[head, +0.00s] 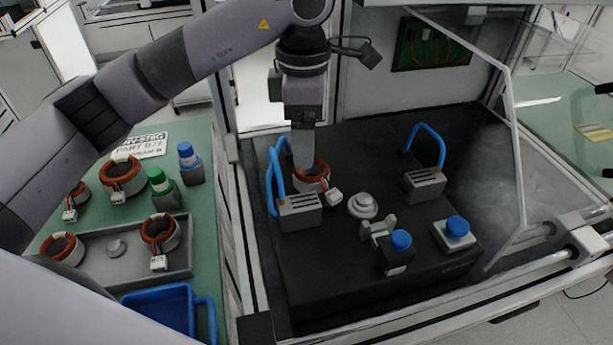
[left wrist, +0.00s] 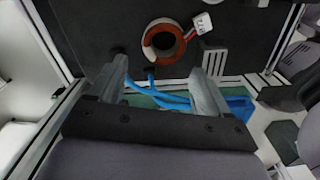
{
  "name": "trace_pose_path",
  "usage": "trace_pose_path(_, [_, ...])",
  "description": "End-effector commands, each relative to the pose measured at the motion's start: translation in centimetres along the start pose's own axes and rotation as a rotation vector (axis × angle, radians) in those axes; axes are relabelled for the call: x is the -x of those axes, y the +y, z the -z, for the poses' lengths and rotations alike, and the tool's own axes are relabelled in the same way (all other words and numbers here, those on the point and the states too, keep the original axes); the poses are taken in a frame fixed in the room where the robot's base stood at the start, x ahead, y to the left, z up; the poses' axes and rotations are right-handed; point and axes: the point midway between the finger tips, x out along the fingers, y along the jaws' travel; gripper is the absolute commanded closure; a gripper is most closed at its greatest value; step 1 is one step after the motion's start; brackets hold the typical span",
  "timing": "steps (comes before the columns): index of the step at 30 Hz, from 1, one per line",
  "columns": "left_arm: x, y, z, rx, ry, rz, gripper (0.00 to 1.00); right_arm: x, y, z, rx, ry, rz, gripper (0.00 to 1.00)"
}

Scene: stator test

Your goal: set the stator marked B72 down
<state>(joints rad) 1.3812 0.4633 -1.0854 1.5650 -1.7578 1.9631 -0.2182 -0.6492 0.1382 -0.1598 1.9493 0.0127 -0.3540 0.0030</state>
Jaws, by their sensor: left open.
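The stator marked B72 (head: 316,184), a ring with copper-coloured windings and a white tag, rests on the black test bench (head: 340,270). It stands beside a grey block with blue cables (head: 299,213). In the left wrist view the stator (left wrist: 163,42) lies just beyond the fingertips, and its tag (left wrist: 202,23) reads B72. My left gripper (head: 303,160) points down over the stator's far side in the head view. In the left wrist view its fingers (left wrist: 160,68) are spread with no stator between them. My right gripper is not in view.
A round grey post (head: 363,206), a second grey block (head: 425,185) and blue-topped buttons (head: 457,227) stand on the bench. A clear guard (head: 512,130) rises at right.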

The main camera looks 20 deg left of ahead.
Motion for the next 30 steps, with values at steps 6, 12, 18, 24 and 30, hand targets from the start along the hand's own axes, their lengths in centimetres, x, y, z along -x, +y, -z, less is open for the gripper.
trace_pose_path(6, [-2.0, -0.1, -0.2, 0.001, 0.002, 0.004, 0.22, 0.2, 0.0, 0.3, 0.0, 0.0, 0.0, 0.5])
trace_pose_path(12, [-4.5, -0.5, -1.1, 0.0, 0.002, 0.005, 0.22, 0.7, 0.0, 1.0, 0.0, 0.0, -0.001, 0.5])
trace_pose_path(18, [-6.9, -0.4, -1.2, 0.001, 0.001, 0.003, 0.22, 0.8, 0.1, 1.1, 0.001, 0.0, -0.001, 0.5])
trace_pose_path(24, [-7.1, -0.4, -1.2, 0.001, 0.001, 0.0, 0.22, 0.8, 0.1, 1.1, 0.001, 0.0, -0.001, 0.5])
trace_pose_path(30, [-7.1, -0.4, -1.2, 0.001, 0.001, 0.001, 0.68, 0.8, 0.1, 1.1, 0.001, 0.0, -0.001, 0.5])
